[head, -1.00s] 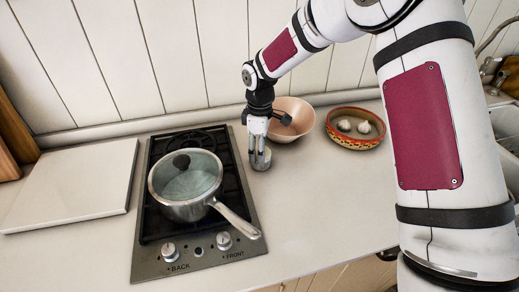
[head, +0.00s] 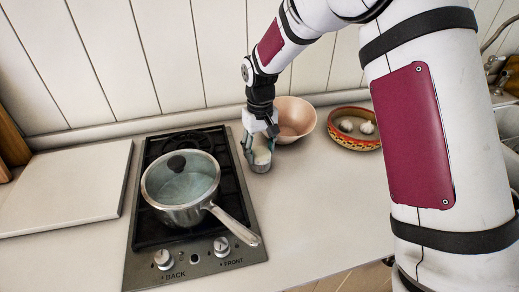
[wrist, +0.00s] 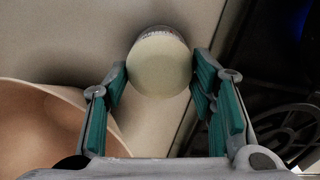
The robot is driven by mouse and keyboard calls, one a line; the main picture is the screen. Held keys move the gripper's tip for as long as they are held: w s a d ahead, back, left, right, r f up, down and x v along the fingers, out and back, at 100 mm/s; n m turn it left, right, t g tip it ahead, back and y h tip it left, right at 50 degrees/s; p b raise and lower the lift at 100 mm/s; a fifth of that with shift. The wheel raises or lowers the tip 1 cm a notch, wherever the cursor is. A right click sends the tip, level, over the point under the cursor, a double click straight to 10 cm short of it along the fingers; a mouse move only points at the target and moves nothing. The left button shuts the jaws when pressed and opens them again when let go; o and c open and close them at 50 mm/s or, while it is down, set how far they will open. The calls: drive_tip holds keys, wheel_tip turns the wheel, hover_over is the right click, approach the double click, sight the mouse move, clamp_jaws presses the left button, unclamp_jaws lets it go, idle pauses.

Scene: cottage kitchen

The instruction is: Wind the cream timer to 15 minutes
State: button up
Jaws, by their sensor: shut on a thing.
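The cream timer (head: 261,160) stands on the counter just right of the hob. It is a short round body with a cream top and a greyish side. In the wrist view its cream top (wrist: 159,68) lies between the fingertips, with a fine marked band at its far edge; I cannot read a setting. My gripper (head: 257,151) points down over it and is shut on it, with a teal-padded finger on either side. The gripper also shows in the wrist view (wrist: 157,83).
A lidded steel saucepan (head: 180,187) stands on the black hob (head: 152,232), its handle reaching toward the front right. A pinkish bowl (head: 297,117) is close behind my gripper. A patterned bowl (head: 354,142) with garlic is farther right. The counter in front is clear.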

sight(260, 150)
drive_tip(key=shift+m, duration=1)
drive_tip(key=o, duration=1.1)
drive_tip(key=shift+o, duration=0.2)
wheel_tip(260, 150, up, 12)
